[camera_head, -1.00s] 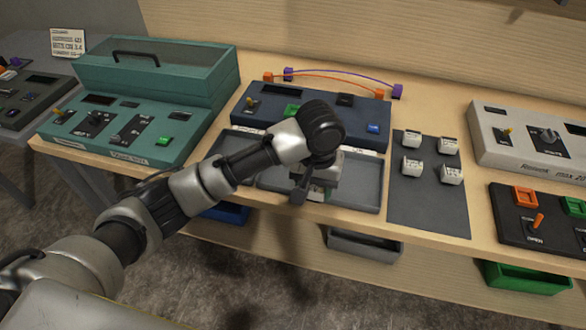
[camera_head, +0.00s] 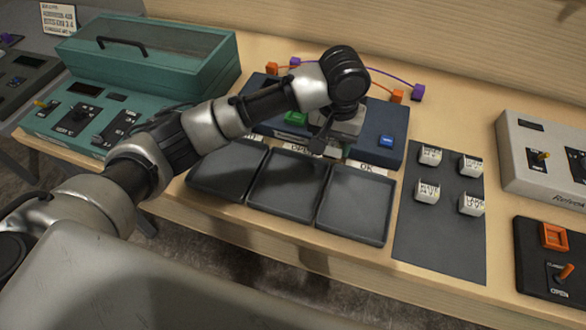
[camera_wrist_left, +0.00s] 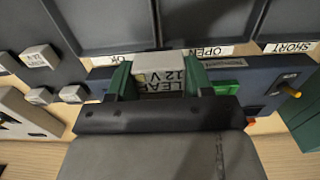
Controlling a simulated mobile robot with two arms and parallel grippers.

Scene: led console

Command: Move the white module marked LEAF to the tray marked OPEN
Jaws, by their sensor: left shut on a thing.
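The white module marked LEAF 12 V (camera_wrist_left: 158,66) sits between the green fingers of my left gripper (camera_wrist_left: 158,84) in the left wrist view. In the head view my left gripper (camera_head: 326,142) is over the front of the dark blue console (camera_head: 265,108), just behind the trays, and its wrist mostly hides the module. The gripper is shut on the module. The tray marked OPEN (camera_head: 287,187) is the middle one of three black trays and is empty. It also shows in the left wrist view (camera_wrist_left: 205,22). My right gripper is not in view.
The OK tray (camera_head: 354,207) and the left tray (camera_head: 226,170), marked SHORT in the wrist view, are empty. Several white modules stand on a dark mat (camera_head: 440,245) at the right. A teal case (camera_head: 150,62) stands at left, a white console (camera_head: 545,165) at right.

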